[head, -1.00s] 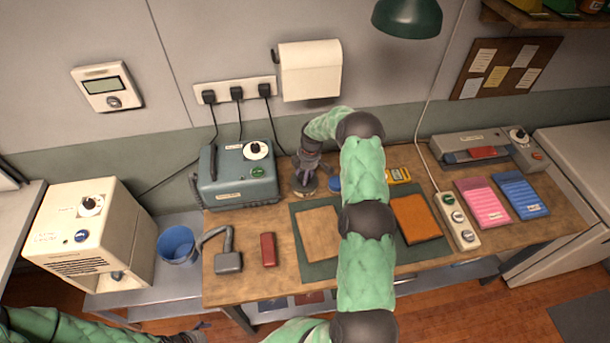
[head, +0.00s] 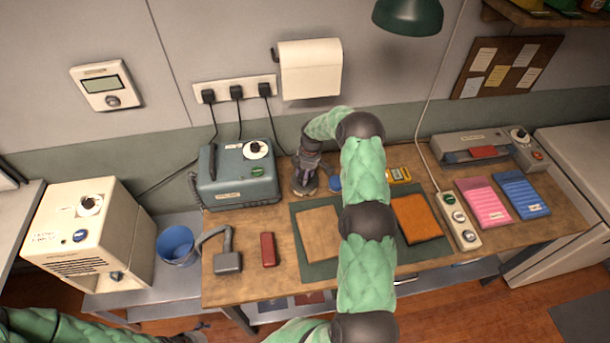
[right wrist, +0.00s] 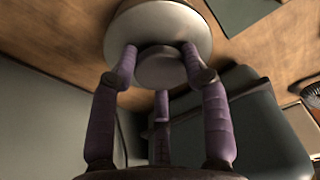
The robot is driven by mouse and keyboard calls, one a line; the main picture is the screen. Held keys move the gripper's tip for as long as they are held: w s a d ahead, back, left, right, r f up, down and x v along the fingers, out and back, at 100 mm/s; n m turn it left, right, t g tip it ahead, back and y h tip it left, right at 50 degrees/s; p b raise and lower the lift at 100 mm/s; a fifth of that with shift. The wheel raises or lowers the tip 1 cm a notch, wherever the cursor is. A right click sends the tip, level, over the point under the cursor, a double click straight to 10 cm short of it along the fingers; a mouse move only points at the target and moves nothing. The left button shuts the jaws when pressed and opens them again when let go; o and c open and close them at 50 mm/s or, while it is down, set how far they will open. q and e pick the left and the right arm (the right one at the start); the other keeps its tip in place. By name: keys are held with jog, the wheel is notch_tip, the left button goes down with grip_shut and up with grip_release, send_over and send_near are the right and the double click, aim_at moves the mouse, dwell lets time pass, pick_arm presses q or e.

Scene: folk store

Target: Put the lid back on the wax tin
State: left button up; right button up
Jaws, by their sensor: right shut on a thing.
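My right gripper (head: 304,184) is over the back of the workbench, right of the grey-blue machine, with its fingers pointing down. In the right wrist view its purple fingers (right wrist: 160,65) are shut on a small grey round piece, the lid's knob by its look (right wrist: 160,70). A wider pale, round-rimmed form (right wrist: 158,28) lies directly beyond it. I take this form for the lid on or over the wax tin; I cannot tell whether it is seated. In the head view the fingers mostly hide the tin. My left gripper (head: 193,336) is low at the bottom edge, its fingers unclear.
The grey-blue machine (head: 236,178) stands close left of the right gripper. A blue round item (head: 335,184) is close on its right. A green mat (head: 304,262) with a tan sheet and orange pad lies in front. A red block (head: 268,249) lies front left.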

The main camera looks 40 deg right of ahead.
dwell(0.4)
jog(key=o, duration=1.7)
jog(key=shift+r, duration=0.15)
jog(key=shift+r+p, duration=1.35)
jog(key=shift+r, duration=2.05)
grip_shut()
